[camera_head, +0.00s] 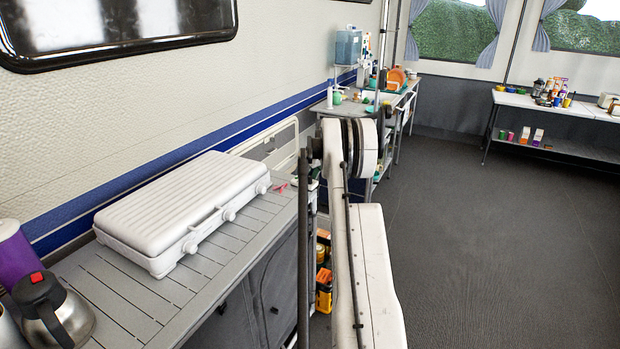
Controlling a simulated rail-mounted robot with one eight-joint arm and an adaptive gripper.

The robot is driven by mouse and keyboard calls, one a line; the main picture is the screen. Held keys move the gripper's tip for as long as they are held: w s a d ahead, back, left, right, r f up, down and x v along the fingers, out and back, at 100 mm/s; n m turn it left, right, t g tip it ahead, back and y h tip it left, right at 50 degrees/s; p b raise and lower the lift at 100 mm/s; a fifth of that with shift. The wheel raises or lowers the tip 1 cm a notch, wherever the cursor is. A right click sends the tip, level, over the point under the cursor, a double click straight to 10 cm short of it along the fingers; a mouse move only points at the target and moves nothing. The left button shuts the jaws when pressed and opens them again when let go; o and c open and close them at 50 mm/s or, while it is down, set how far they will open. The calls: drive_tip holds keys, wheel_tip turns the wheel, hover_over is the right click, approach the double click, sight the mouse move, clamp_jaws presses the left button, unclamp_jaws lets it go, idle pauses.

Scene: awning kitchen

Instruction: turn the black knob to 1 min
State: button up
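No black knob with minute marks can be made out in this view. A closed white appliance with a ribbed lid (175,200) lies on the slatted grey counter at the left. Small pale knobs (191,246) line its front side; none of them looks black. My white arm stands upright in the middle of the picture and hides part of the shelf and floor behind it. My gripper is not in view, so its state does not show.
A steel kettle with a red button (54,312) and a purple container (15,252) stand at the near left of the counter (130,308). A far counter (338,106) and a right-hand table (515,99) hold small items. The dark floor (490,240) is clear at right.

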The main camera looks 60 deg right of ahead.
drive_tip(key=shift+f, duration=0.1)
drive_tip(key=shift+c, duration=0.5)
clamp_jaws()
drive_tip(key=m+b, duration=0.1)
drive_tip(key=m, duration=0.1)
drive_tip(key=m+h+b, duration=0.1)
drive_tip(key=m, duration=0.1)
drive_tip(key=shift+w+a+h+b, duration=0.1)
drive_tip(key=shift+h+b, duration=0.2)
drive_tip(key=shift+b, duration=0.05)
drive_tip(key=shift+m+g+h+b, duration=0.3)
drive_tip(key=shift+m+g+b, duration=0.1)
drive_tip(key=shift+m, duration=0.8)
drive_tip(key=shift+m+g+h+b, duration=0.3)
drive_tip(key=shift+m+g+b, duration=0.1)
drive_tip(key=shift+m, duration=0.8)
drive_tip(key=shift+o, duration=0.5)
unclamp_jaws()
